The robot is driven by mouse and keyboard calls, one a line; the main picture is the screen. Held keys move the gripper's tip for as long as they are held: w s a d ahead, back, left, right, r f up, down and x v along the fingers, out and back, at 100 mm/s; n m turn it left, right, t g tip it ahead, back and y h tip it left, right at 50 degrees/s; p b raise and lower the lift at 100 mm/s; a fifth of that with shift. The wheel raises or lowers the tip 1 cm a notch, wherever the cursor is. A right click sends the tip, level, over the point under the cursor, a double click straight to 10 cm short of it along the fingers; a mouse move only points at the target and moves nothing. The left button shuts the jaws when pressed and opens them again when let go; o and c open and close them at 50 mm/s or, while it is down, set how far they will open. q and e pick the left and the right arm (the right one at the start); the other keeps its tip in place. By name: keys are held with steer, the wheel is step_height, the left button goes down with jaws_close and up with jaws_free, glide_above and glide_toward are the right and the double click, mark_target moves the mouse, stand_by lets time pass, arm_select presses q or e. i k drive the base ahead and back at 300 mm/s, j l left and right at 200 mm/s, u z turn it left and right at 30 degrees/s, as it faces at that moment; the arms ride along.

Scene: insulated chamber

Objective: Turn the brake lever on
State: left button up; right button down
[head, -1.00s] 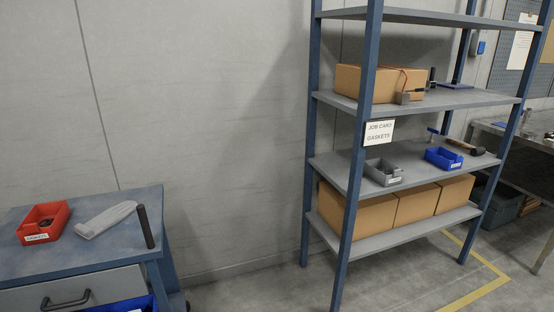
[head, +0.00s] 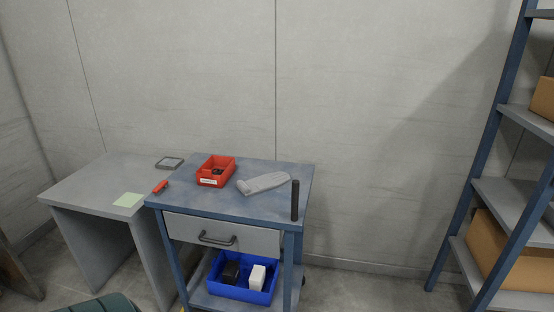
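A blue-grey cart (head: 222,210) with a drawer stands against the wall in the middle of the head view. A small red piece (head: 160,187) sits at the left edge of its top; it may be the brake lever, but I cannot tell for sure or read its position. A black upright bar (head: 295,200) stands at the front right corner of the cart. The cart's wheels are mostly hidden or cut off by the lower picture edge. Neither of my grippers is in view.
A red bin (head: 215,171) and a grey folded cloth (head: 264,183) lie on the cart top. A blue bin (head: 241,279) is on the lower shelf. A grey desk (head: 85,190) adjoins left. A blue-framed shelf (head: 500,120) stands right, with free floor between.

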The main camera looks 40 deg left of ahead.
mark_target(164, 184)
steer(key=u, duration=1.75)
